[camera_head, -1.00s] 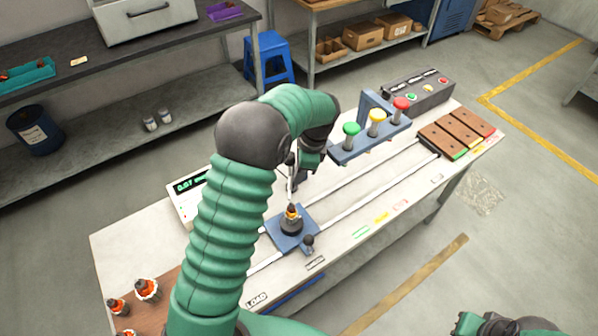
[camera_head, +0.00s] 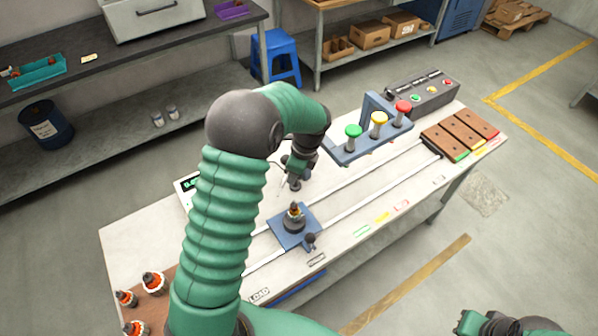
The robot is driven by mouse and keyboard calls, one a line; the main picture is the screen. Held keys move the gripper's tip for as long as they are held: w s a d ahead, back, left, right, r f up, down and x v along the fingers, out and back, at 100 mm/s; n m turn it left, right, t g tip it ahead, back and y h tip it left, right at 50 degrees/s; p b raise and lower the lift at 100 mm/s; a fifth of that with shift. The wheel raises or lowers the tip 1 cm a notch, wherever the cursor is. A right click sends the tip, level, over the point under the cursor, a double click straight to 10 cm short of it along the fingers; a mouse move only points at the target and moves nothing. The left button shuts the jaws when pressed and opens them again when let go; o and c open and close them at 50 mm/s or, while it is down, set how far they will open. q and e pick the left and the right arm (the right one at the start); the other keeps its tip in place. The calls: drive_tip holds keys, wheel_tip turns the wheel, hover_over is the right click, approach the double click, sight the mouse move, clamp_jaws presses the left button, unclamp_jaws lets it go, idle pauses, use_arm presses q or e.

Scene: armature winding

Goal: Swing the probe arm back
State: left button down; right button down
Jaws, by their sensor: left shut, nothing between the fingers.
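My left gripper (camera_head: 296,183) is shut and empty above the bench, just behind the blue carriage plate (camera_head: 313,222). A thin probe-like part (camera_head: 282,182) shows beside the gripper's left side. The rest of the probe arm is hidden or too small to tell. A small armature (camera_head: 294,211) stands upright in a dark holder on the plate. The meter (camera_head: 186,186) with a green display is mostly hidden behind my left arm. Part of my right gripper (camera_head: 470,322) shows at the bottom right edge, away from the bench; its jaws are unclear.
A blue bracket with green, yellow and red buttons (camera_head: 379,120) stands right of the gripper. Two rails (camera_head: 385,182) run to brown blocks (camera_head: 460,135) at the right. Several armatures (camera_head: 153,282) sit at the front left. A dark control box (camera_head: 420,97) is at the back.

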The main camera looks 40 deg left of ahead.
use_arm(q)
drive_tip(key=s+a+m+t+p, duration=0.1)
drive_tip(key=a+m+p, duration=0.6)
drive_tip(key=m+p, duration=0.1)
drive_tip(key=shift+s+t+p, duration=0.2)
drive_tip(key=shift+t+p, duration=0.15)
drive_tip(key=shift+t, duration=0.05)
drive_tip(key=shift+r, duration=0.2)
